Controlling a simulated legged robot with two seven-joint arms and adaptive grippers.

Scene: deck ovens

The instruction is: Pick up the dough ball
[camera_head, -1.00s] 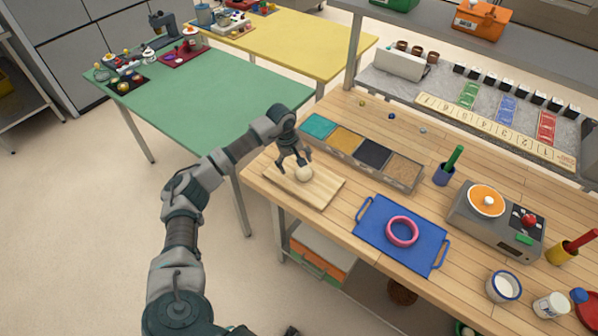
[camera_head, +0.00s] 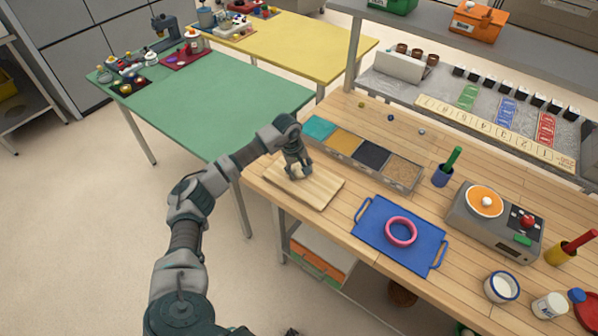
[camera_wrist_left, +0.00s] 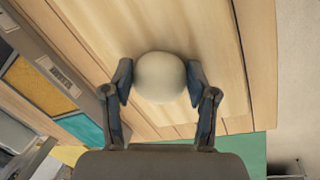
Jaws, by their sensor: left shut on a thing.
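The pale dough ball (camera_wrist_left: 160,77) sits between the two fingers of my left gripper in the left wrist view, with a finger against each side. In the head view my left gripper (camera_head: 298,172) is over the light wooden board (camera_head: 318,188), and its fingers hide most or all of the ball. My left gripper (camera_wrist_left: 160,82) is shut on the ball. The board lies under it in the left wrist view; I cannot tell whether the ball still touches it. My right gripper is not in view.
A bin row with colored contents (camera_head: 372,153) stands just behind the board. A blue tray (camera_head: 376,244) with a pink ring (camera_head: 401,231) lies to the right. A grey scale-like device (camera_head: 470,222) stands farther right. The green table (camera_head: 215,105) is at left.

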